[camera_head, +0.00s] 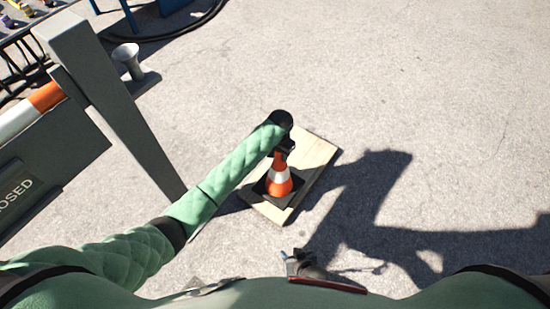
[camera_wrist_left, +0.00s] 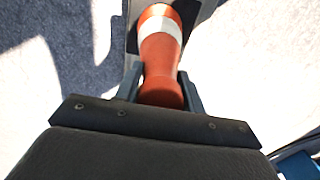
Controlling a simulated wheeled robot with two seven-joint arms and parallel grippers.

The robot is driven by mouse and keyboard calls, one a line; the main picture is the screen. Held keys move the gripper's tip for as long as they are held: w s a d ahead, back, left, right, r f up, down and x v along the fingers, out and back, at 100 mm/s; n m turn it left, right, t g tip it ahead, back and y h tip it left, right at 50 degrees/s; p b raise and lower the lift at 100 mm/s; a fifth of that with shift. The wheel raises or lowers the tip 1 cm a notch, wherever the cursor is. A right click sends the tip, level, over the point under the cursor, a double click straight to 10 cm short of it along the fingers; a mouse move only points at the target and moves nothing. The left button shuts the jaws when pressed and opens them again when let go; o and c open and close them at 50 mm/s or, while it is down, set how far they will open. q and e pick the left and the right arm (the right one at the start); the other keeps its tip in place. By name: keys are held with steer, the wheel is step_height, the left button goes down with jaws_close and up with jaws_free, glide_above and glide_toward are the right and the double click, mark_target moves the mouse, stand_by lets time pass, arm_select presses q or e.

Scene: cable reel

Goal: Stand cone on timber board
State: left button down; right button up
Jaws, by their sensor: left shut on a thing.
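An orange and white traffic cone (camera_head: 280,184) with a black square base is near-upright over a pale timber board (camera_head: 318,152) lying on the ground. I cannot tell whether the base touches the board. My left gripper (camera_head: 284,150) is shut on the cone's top, above the white band. In the left wrist view the cone (camera_wrist_left: 160,65) runs away from me between the two fingers (camera_wrist_left: 163,92), its base partly cut off at the top. A small grey part (camera_head: 300,262) at the bottom of the head view may be my right gripper; its jaws are unclear.
A grey post (camera_head: 110,100) with a barrier and "CLOSED" sign (camera_head: 20,190) stands at left. A metal cup-shaped piece (camera_head: 128,60) is behind it. A black hose (camera_head: 190,28) lies at the back. Concrete at right (camera_head: 450,100) is clear, with my shadow across it.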

mark_target(279, 170)
arm_select(q)
steer(key=shift+w+a+f, duration=0.85)
steer(key=shift+w+a, duration=0.1)
steer(key=shift+w, duration=0.05)
steer(key=shift+f+b, duration=0.3)
steer(key=shift+f, duration=1.75)
steer(key=c, duration=0.9)
jaws_free()
steer(key=shift+o, duration=0.2)
